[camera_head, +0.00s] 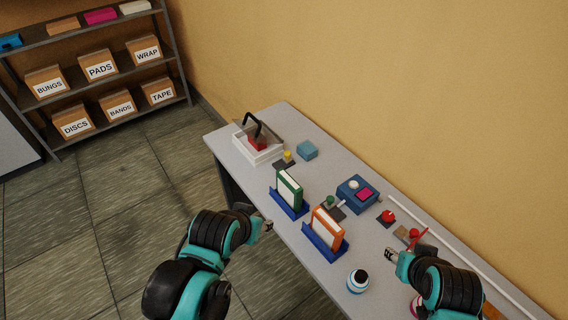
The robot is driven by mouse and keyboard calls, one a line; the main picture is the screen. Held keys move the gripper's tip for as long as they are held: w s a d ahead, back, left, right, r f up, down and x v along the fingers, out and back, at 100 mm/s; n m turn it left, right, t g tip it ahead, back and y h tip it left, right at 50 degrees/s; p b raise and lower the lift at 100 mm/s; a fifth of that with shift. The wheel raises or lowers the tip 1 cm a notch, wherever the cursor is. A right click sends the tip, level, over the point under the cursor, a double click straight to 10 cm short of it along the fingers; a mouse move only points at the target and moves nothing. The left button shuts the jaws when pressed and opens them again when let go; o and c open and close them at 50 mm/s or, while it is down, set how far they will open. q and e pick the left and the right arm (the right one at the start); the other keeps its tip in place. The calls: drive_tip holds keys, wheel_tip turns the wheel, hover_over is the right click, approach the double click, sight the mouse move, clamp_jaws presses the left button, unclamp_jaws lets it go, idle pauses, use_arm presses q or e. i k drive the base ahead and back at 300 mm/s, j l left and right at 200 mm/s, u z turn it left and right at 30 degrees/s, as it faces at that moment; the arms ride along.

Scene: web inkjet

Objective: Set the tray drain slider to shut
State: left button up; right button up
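A white tray (255,154) stands at the far left end of the table, with a red block (257,143) and a black curved handle at it. A yellow knob (287,154) on a small dark plate is beside the tray; I cannot read a label or its setting. A green knob (330,201) on another dark plate is nearer the table's middle. My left gripper (268,226) is at the table's front edge, apart from both knobs. My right gripper (389,254) is over the right part of the table. Both look empty; their finger gaps are too small to judge.
Green (289,190) and orange (327,227) upright items stand in blue holders near the front edge. A blue box (358,193) with a pink panel, a red knob (388,216), a teal block (307,149) and a round bottle (357,281) are also on the table. A wall runs behind.

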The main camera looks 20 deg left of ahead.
sight(286, 159)
drive_tip(key=i+j+z, duration=0.2)
drive_tip(key=z, duration=0.15)
drive_tip(key=i+j+z, duration=0.2)
drive_tip(key=j+z, duration=0.2)
drive_tip(key=i+j+z, duration=0.15)
drive_tip(key=z, duration=0.2)
drive_tip(key=j, duration=0.1)
